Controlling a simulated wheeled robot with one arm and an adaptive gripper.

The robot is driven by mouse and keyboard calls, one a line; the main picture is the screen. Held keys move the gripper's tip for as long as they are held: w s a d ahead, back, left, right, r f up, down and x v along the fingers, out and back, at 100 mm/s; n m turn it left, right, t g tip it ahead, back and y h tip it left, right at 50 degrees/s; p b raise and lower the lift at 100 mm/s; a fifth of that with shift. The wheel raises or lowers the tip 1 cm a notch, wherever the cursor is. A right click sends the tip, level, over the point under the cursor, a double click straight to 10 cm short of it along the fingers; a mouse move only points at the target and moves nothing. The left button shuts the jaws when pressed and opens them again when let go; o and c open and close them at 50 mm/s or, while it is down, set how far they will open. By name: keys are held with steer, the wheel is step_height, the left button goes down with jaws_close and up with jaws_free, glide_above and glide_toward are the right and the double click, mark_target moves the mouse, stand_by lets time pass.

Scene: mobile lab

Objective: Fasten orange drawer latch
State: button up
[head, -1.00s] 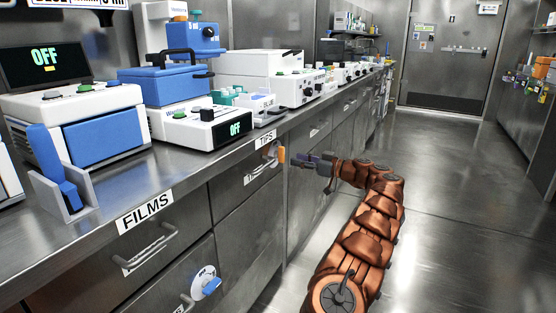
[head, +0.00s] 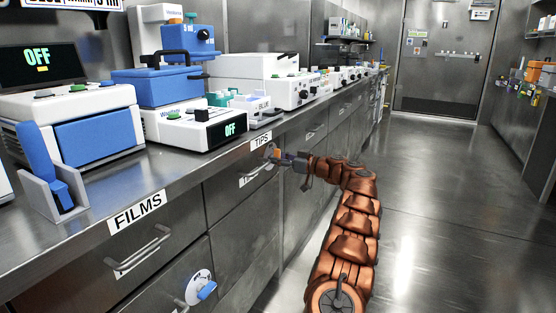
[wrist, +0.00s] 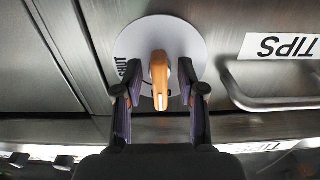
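The orange latch (wrist: 159,78) sits on a round white disc (wrist: 137,38) on a steel drawer front. In the wrist view its handle runs up and down the picture, and the word SHUT is at the disc's left edge, beside the handle. My gripper (wrist: 159,88) is open, one finger on each side of the handle, with gaps showing on both sides. In the head view my gripper (head: 283,157) is at the latch (head: 277,153) and hides most of it. The TIPS drawer (head: 232,186) looks closed.
A drawer handle (wrist: 270,101) is to the right of the disc in the wrist view. The FILMS drawer (head: 165,225) and a blue latch (head: 206,290) are nearer. Lab devices crowd the counter (head: 165,165) above. The floor (head: 440,210) on the right is clear.

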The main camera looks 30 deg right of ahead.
steer(key=shift+c, duration=0.4)
jaws_close()
steer(key=m+p, duration=0.2)
steer(key=m, duration=0.2)
steer(key=shift+r+p, duration=0.2)
steer(key=shift+p, duration=0.2)
steer(key=m+p, duration=0.3)
steer(key=m, duration=0.2)
steer(key=shift+p, duration=0.35)
steer(key=m+p, duration=0.3)
steer(key=m, duration=0.1)
steer(key=shift+m, duration=0.4)
steer(key=shift+f+m+p, duration=0.1)
steer(key=shift+m+p, duration=1.1)
steer(key=shift+m, duration=0.8)
